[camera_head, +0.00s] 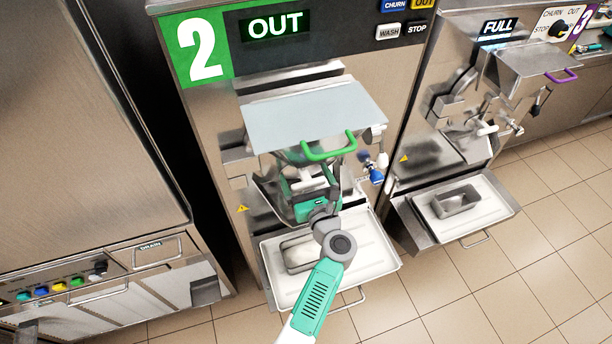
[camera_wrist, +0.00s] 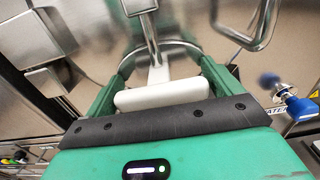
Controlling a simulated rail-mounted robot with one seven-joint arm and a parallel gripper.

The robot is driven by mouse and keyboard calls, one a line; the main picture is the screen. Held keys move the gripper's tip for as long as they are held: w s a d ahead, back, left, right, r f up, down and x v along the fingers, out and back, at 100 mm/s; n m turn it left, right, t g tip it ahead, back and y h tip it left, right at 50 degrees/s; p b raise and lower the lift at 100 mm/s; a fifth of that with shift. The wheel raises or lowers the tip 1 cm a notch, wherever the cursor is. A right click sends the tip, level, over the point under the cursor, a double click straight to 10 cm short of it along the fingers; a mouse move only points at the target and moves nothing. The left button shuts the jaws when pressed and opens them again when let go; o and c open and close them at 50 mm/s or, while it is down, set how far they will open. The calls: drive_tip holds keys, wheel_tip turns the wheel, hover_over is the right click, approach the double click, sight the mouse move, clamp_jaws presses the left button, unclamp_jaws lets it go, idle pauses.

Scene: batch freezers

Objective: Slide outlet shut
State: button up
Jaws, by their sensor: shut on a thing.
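Freezer 2 (camera_head: 222,100) stands in the middle of the head view, its display (camera_head: 274,26) reading OUT. My gripper (camera_head: 308,184) is at its front, under the grey tray-like cover with a green handle (camera_head: 330,147). In the wrist view, my gripper (camera_wrist: 162,72) has its green fingers on either side of a white handle bar (camera_wrist: 160,94) and is shut on it. A metal stem (camera_wrist: 153,45) runs up from the bar. The bar looks like the outlet's handle. The outlet opening itself is hidden behind my gripper.
A metal pan (camera_head: 298,254) sits on the white drip tray (camera_head: 362,250) below my gripper. A blue-knobbed valve (camera_head: 375,174) is just right of it, also in the wrist view (camera_wrist: 270,81). Another freezer showing FULL (camera_head: 497,27) stands at right.

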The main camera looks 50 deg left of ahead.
wheel_tip(320, 180, down, 2)
drive_tip(key=shift+r, duration=0.1)
drive_tip(key=o, duration=1.1)
drive_tip(key=shift+d, duration=0.25)
drive_tip(key=p+v, duration=0.1)
drive_tip(key=v, duration=0.6)
drive_tip(key=shift+s+d, duration=0.15)
drive_tip(key=shift+s, duration=0.1)
